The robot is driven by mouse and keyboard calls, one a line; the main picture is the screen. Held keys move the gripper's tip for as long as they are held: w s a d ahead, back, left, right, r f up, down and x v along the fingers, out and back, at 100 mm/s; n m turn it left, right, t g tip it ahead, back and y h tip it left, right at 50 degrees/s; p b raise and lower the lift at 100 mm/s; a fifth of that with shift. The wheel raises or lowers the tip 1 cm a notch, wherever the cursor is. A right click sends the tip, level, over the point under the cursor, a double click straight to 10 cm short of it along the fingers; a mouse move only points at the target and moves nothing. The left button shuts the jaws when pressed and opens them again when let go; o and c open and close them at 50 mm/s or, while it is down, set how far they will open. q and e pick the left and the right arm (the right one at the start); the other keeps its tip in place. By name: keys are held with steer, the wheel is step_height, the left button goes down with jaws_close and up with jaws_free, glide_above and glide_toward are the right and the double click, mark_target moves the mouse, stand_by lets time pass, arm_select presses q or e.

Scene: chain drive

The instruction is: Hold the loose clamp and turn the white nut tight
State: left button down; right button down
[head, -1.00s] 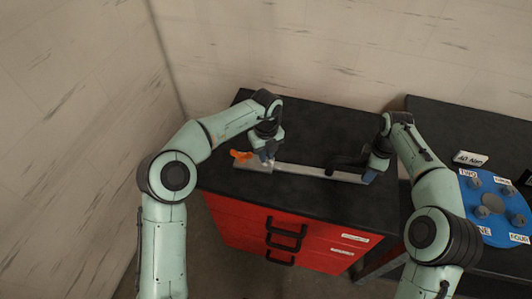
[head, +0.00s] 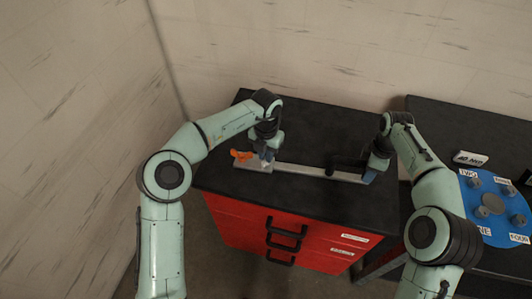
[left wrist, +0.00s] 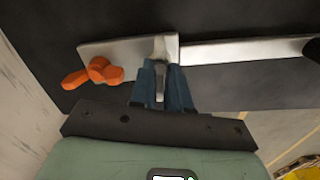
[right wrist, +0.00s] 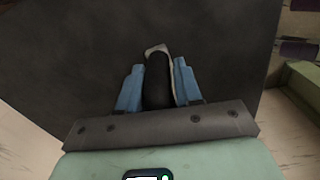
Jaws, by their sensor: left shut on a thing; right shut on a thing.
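A long pale metal bar (head: 312,171) lies on the black top of the red cabinet. At its left end is a wider metal plate (left wrist: 105,51) with an orange knobbed part (left wrist: 101,72). My left gripper (left wrist: 162,82) is shut on a small whitish piece, seemingly the white nut (left wrist: 161,46), at the plate's right edge; its fingers hide most of it. My right gripper (right wrist: 158,88) is shut on a black rounded part, seemingly the clamp (right wrist: 157,78), near the bar's right end. In the head view, my left gripper (head: 267,156) and right gripper (head: 369,177) are at opposite ends of the bar.
The black cabinet top (head: 310,125) is clear behind the bar. Walls stand behind and left.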

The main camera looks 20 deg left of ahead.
arm_select(q)
steer(key=m, duration=0.4)
steer(key=shift+m, duration=0.4)
steer(key=m, duration=0.3)
steer(key=shift+m, duration=0.3)
steer(key=m, duration=0.4)
steer(key=shift+d+m, duration=0.1)
steer(key=shift+m, duration=1.8)
steer(key=shift+r, duration=0.1)
steer(key=c, duration=1.1)
jaws_free()
step_height(320, 180, up, 12)
